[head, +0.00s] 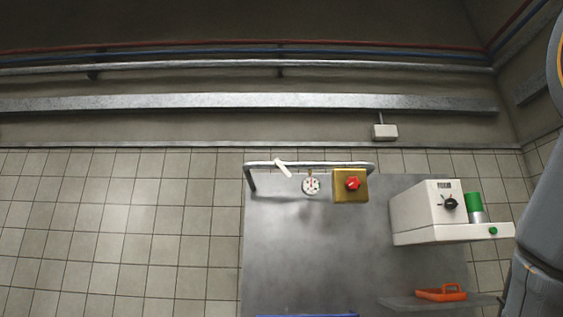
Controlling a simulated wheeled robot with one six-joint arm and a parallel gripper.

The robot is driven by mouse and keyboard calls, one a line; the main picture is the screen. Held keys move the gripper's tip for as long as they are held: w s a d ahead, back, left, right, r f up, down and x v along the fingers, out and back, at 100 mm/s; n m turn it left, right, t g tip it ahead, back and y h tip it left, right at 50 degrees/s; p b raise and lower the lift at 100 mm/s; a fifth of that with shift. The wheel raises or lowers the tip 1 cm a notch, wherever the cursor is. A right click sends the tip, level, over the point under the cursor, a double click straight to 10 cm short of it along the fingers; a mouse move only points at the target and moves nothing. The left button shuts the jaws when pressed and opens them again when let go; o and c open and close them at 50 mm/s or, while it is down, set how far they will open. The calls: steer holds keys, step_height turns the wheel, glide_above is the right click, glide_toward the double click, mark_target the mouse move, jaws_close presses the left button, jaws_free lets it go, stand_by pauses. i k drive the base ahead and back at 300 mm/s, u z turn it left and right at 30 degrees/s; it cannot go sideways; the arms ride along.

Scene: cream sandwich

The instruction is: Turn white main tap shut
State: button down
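The white main tap (283,168) shows as a white lever on the light horizontal pipe (335,163) at the back of the metal table. The lever lies slanted across the pipe, its lower end pointing down and to the right. A round gauge with a white dial (311,185) hangs just right of it, below the pipe. My gripper is outside this view; only a grey part of my arm shows at the right edge.
A yellow box with a red knob (341,194) sits right of the gauge. A white machine (425,218) with a black dial and a green-topped cylinder (473,203) stands farther right. An orange-handled tool (441,293) lies at front right.

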mark_target(280, 164)
steer(key=u, duration=0.05)
steer(key=k, duration=0.5)
steer(key=z, duration=1.05)
steer(key=i, duration=1.25)
steer(key=u, duration=0.85)
steer(key=i, duration=0.45)
steer(key=u, duration=0.45)
